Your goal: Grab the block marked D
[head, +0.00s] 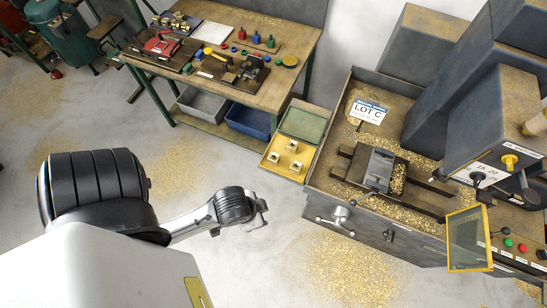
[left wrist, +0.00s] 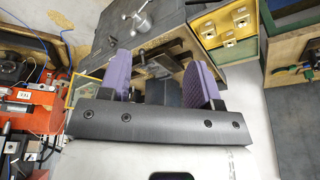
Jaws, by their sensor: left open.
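Three small brass blocks (head: 292,146) stand in a yellow tray (head: 271,171) between the workbench and the drilling machine. Their marks are too small to read, so I cannot tell which is D. The blocks (left wrist: 229,43) and tray (left wrist: 207,15) also show at the top of the left wrist view. My left gripper (head: 260,212) is over the floor, in front of the tray and apart from it. In the left wrist view its purple-padded fingers (left wrist: 160,78) are wide apart with nothing held between them. My right gripper is in neither view.
A green tray (head: 304,124) adjoins the yellow one. The drilling machine's base (head: 385,240), with a vise (head: 379,168) and brass chips, stands right. A workbench (head: 277,95) with tools stands behind. Open floor lies around my gripper.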

